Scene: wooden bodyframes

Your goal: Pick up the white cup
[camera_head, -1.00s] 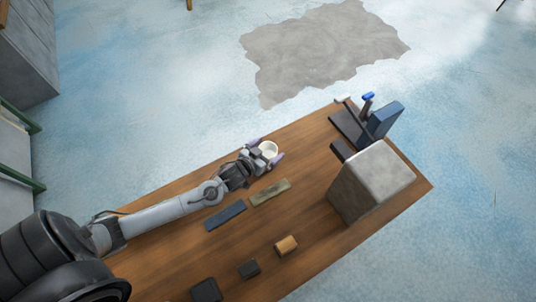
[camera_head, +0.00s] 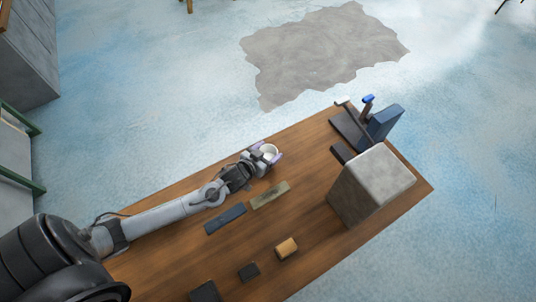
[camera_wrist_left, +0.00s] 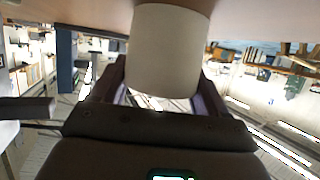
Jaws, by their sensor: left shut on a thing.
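The white cup (camera_head: 269,151) is at the far edge of the wooden table in the head view. My left gripper (camera_head: 266,154) is shut on it, with a purple-tipped finger on each side of the cup. In the left wrist view the cup (camera_wrist_left: 166,50) fills the space between the dark fingers, and the left gripper (camera_wrist_left: 165,88) holds its sides. I cannot tell from these views whether the cup's base touches the table. My right gripper is not in view.
On the wooden table (camera_head: 310,235) lie a blue block (camera_head: 225,218), an olive block (camera_head: 270,194), an orange-brown block (camera_head: 286,247) and dark blocks (camera_head: 249,271). A large grey box (camera_head: 372,183) and a blue-black device (camera_head: 383,121) stand at the right.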

